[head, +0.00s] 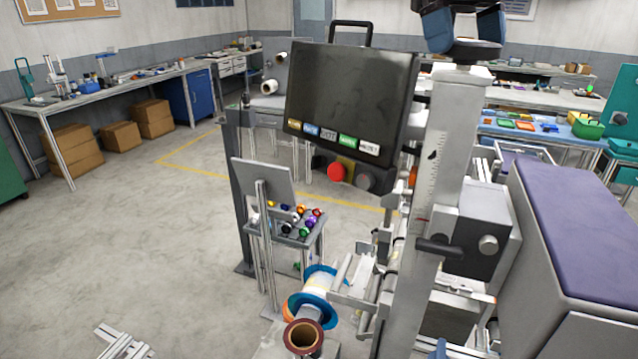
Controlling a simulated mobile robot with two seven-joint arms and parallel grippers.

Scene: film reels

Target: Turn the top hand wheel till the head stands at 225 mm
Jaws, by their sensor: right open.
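The top hand wheel (472,48) is a dark disc on top of the pale upright column (446,130). My right gripper (464,24) comes in from the top edge, blue and black. Its jaws are open around or just above the wheel; I cannot tell whether they touch it. The head (480,242) is a dark block with a round knob and a black side handle, low on the column. A scale (426,185) runs down the column's face, with a small red mark near the head. Its numbers are too small to read. My left gripper is not in view.
A dark screen panel (350,92) with a red button (336,172) stands close left of the column. A purple-topped cabinet (590,215) is at right. Reels (318,285) sit below. Open floor lies at left.

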